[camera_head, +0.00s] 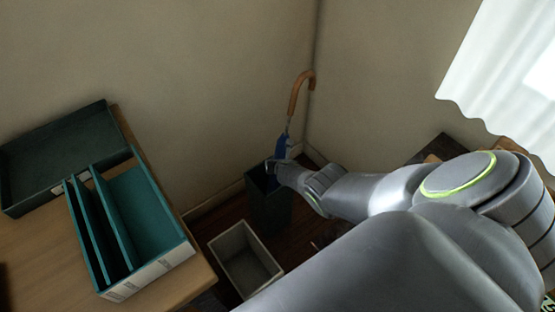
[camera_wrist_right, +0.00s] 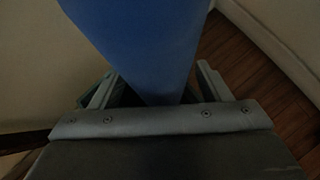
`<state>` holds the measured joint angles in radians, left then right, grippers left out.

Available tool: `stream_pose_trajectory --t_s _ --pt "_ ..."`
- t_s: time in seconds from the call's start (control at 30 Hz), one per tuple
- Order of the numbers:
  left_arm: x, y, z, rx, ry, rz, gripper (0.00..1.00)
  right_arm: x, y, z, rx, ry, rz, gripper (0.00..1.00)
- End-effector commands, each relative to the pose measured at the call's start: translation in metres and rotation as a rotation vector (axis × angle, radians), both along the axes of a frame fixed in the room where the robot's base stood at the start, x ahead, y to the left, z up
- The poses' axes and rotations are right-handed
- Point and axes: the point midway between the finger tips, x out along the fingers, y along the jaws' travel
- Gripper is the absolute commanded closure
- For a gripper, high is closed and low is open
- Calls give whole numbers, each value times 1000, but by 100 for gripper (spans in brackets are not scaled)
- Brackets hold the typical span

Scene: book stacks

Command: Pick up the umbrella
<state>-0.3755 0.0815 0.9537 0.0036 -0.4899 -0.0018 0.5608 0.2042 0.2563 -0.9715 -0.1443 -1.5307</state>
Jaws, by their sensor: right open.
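The umbrella is blue with a curved brown wooden handle (camera_head: 298,92). It stands upright in a dark bin (camera_head: 266,205) in the room's corner. In the right wrist view the blue canopy (camera_wrist_right: 150,45) fills the upper middle, between the two fingers. My right gripper (camera_head: 278,164) is at the canopy just above the bin's rim; it also shows in the right wrist view (camera_wrist_right: 155,90). It is open around the blue cloth. Whether a finger touches the cloth I cannot tell. The canopy's lower part is hidden by the gripper and bin. My left gripper is not in view.
A pale open bin (camera_head: 243,226) stands in front of the dark bin. A wooden desk (camera_head: 30,265) at the left holds a teal divided organizer (camera_head: 180,250) and a dark tray (camera_head: 15,205). Walls close in behind the umbrella. A white curtain (camera_head: 490,60) hangs at the upper right.

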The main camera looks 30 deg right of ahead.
Motion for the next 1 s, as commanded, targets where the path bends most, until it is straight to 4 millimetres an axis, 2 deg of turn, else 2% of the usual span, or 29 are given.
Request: stream_pose_trajectory --t_s 0.1,0.47,1.0 --pt "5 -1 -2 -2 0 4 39 4 -2 -5 0 -1 0 30" --pt "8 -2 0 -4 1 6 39 5 -2 -5 0 -1 0 31" --pt "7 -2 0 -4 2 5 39 5 -2 -5 0 0 0 100"
